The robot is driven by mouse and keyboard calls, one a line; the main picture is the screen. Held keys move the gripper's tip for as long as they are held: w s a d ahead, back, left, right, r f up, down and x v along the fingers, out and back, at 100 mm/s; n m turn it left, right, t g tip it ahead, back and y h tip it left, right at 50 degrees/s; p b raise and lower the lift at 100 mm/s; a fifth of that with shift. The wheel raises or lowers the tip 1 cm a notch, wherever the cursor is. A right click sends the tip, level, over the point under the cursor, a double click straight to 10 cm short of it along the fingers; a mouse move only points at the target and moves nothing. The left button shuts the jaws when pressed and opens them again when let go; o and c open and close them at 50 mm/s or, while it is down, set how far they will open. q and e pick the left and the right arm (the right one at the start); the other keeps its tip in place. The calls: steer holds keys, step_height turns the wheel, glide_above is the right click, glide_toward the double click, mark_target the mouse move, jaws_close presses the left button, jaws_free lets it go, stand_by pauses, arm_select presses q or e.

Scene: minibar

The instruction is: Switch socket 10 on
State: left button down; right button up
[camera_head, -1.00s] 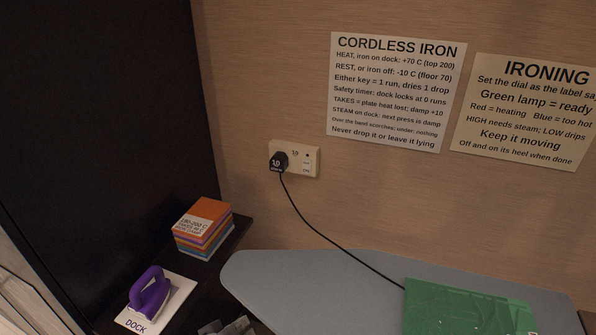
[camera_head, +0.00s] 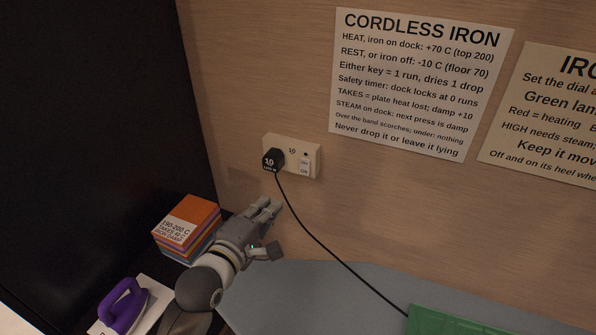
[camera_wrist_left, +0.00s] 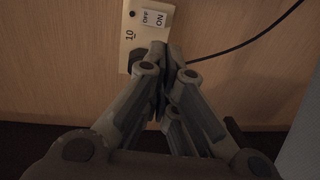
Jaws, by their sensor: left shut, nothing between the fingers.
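Socket 10 (camera_head: 313,152) is a cream plate on the wall, with a black plug (camera_head: 272,160) in its left side and a small white rocker switch (camera_head: 304,167) on its right. The indicator above the switch looks dark. In the left wrist view the switch (camera_wrist_left: 154,18) shows OFF and ON labels, and the plate's lower part is partly hidden behind my fingers. My left gripper (camera_head: 270,207) is shut and empty, below the socket and apart from the switch in the head view; it also shows in the left wrist view (camera_wrist_left: 163,50). My right gripper is not in view.

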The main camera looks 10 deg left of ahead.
arm_select(q)
steer(key=p, duration=0.2)
glide_toward(300, 170)
steer(key=x, duration=0.3)
steer(key=p+x, duration=0.1)
steer(key=x, duration=0.2)
steer(key=shift+a+f, duration=0.15)
steer(key=shift+a, duration=0.05)
steer(key=shift+w+d+f, duration=0.1)
steer(key=shift+w+f, duration=0.05)
steer(key=shift+w, duration=0.45)
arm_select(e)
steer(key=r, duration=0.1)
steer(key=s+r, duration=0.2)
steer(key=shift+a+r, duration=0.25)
arm_select(q)
steer(key=shift+f, duration=0.1)
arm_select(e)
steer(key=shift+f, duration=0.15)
